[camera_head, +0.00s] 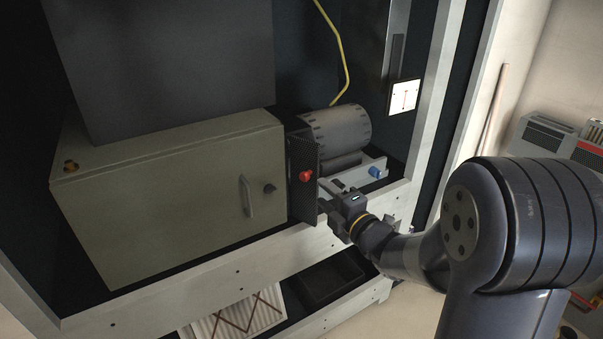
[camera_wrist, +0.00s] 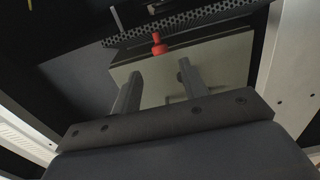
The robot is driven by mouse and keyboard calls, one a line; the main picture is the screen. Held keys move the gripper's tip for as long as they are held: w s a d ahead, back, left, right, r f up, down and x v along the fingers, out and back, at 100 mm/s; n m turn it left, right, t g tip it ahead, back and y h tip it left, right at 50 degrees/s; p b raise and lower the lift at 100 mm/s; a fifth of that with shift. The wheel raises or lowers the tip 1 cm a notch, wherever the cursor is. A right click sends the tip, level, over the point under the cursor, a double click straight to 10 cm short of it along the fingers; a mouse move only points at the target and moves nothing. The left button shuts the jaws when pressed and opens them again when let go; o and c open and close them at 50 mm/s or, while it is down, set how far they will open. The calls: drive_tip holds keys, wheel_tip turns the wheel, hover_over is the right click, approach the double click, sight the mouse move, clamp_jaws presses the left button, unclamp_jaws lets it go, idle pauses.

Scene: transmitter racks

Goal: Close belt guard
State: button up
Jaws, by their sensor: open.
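The belt guard appears to be the dark perforated panel (camera_head: 303,150) with a red knob (camera_head: 306,176), standing upright between the beige cabinet and the grey motor (camera_head: 342,130). How far it is swung is hard to tell. In the wrist view the perforated panel (camera_wrist: 190,22) lies across the top, with the red knob (camera_wrist: 157,47) just beyond the fingertips. My gripper (camera_head: 326,190) is open and empty, at the lower right of the guard in the head view. In the wrist view my gripper (camera_wrist: 158,75) has its two fingers apart, the knob showing between and ahead of them.
The beige cabinet (camera_head: 170,200) with a handle (camera_head: 246,197) fills the left. A pale rack beam (camera_head: 230,258) runs below the guard, and a rack post (camera_head: 435,90) stands to the right. A blue knob (camera_head: 375,172) sits on the motor mount. A yellow cable (camera_head: 343,60) hangs above.

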sight(304, 181)
drive_tip(key=p+x, duration=0.1)
drive_tip(key=x, duration=0.8)
drive_tip(key=shift+w, duration=0.15)
clamp_jaws()
